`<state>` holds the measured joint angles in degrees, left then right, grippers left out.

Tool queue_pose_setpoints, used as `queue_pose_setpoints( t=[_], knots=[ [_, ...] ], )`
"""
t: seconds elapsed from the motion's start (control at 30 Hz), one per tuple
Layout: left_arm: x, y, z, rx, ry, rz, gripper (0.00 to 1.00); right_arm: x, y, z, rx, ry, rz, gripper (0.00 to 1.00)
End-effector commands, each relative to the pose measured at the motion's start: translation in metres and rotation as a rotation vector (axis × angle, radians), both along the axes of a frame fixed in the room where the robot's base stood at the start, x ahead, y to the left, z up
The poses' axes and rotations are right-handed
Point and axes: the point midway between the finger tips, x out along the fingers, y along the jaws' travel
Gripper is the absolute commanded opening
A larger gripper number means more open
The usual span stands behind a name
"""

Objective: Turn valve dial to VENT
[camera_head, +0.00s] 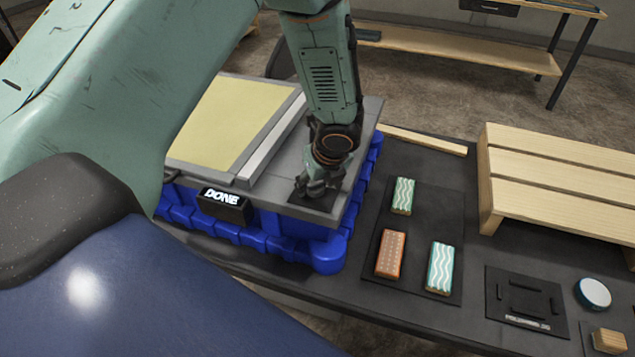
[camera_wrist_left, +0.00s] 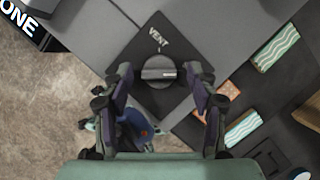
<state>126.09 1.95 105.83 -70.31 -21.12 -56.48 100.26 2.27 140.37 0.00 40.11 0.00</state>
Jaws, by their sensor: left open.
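The valve dial (camera_wrist_left: 158,72) is a round grey knob with a dark bar handle across it, on a black square plate (camera_wrist_left: 150,100). The white VENT label (camera_wrist_left: 158,36) is printed above the dial in the left wrist view. The handle lies roughly sideways in that view, with a small light mark at its right end, not toward VENT. My left gripper (camera_wrist_left: 159,76) is open, its fingers on either side of the dial and apart from it. In the head view my left gripper (camera_head: 320,184) is over the console's front right corner and hides the dial. My right gripper is not in view.
The grey console (camera_head: 285,160) sits on a blue base with a DONE sign (camera_head: 224,199) in front. To the right, several patterned blocks, including an orange one (camera_head: 391,254), lie on a dark mat. A wooden pallet (camera_head: 560,175) stands farther right.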

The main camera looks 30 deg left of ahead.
Motion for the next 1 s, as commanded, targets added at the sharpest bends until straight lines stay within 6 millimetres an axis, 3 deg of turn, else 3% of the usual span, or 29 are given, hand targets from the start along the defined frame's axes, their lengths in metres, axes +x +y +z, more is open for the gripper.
queue_pose_setpoints(
  t=[0.13,0.77,1.0],
  knots=[
    [0.0,0.0,0.0003,0.0,0.0,0.001,0.58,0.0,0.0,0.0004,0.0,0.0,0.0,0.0],
    [0.0,-0.0006,0.0005,-0.002,-0.001,0.001,0.05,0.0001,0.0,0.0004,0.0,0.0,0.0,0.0],
    [-0.0001,-0.0006,0.0011,-0.001,0.0,0.019,0.05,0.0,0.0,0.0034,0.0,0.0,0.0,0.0]
  ],
)
